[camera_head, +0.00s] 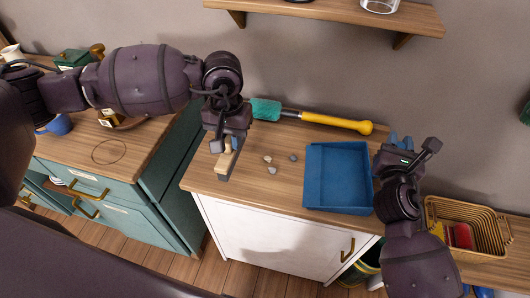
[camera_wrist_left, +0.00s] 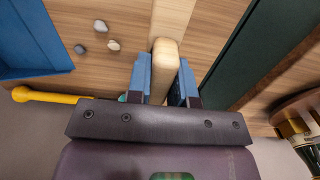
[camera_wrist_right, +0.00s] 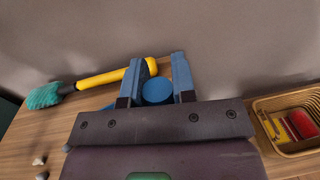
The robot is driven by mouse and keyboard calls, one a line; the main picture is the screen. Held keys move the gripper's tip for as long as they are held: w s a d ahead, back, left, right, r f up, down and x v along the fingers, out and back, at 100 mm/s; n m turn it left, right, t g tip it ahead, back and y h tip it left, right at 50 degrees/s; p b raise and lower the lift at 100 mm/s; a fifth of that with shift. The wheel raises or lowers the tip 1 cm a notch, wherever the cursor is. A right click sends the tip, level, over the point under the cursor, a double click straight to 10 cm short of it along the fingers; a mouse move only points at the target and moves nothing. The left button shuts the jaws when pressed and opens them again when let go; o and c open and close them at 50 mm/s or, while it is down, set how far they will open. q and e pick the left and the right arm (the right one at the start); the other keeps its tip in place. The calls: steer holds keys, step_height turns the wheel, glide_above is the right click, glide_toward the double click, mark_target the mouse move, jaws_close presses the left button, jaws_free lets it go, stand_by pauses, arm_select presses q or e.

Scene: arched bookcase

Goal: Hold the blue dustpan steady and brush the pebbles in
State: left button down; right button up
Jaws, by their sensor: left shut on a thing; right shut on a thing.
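The blue dustpan (camera_head: 338,178) lies on the wooden counter, its tray empty. My right gripper (camera_head: 399,148) is at its right side, shut on its round blue handle (camera_wrist_right: 157,92). Three pebbles (camera_head: 270,164) in grey and beige lie on the counter left of the pan; they also show in the left wrist view (camera_wrist_left: 100,26). My left gripper (camera_head: 221,142) is shut on the pale wooden brush (camera_head: 226,160), left of the pebbles and apart from them. I cannot tell whether the brush touches the counter; its bristles are mostly hidden.
A teal duster with a yellow handle (camera_head: 338,123) lies along the wall behind the pan and pebbles. A wicker basket (camera_head: 460,211) with coloured items stands right of my right arm. The counter's front edge is close below the brush. A shelf (camera_head: 330,14) hangs above.

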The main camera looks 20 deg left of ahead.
arm_select(q)
steer(key=shift+w+d+f+n+t, duration=0.1)
steer(key=shift+w+d+f+n, duration=0.45)
steer(key=shift+w+f, duration=0.3)
steer(key=shift+w+d+f+n+t, duration=0.1)
steer(key=shift+w+d+f+n, duration=0.3)
steer(key=shift+w+d+f, duration=0.5)
steer(key=shift+w+d+f+n+t, duration=0.1)
steer(key=shift+w+d+f+n, duration=0.35)
steer(key=shift+w+f, duration=0.4)
steer(key=shift+s+f, duration=0.15)
steer(key=shift+f, duration=0.7)
steer(key=shift+w+d, duration=0.3)
steer(key=shift+d, duration=1.85)
steer(key=shift+w+d, duration=0.25)
steer(key=shift+d, duration=1.9)
steer(key=shift+w+d, duration=0.3)
steer(key=shift+d, duration=1.85)
steer(key=shift+d, duration=0.25)
steer(key=shift+w+d+r, duration=0.15)
steer(key=shift+d+r, duration=0.1)
steer(key=shift+d, duration=0.55)
steer(key=shift+w+d+r, duration=0.15)
steer(key=shift+d+r, duration=0.05)
steer(key=shift+d, duration=0.55)
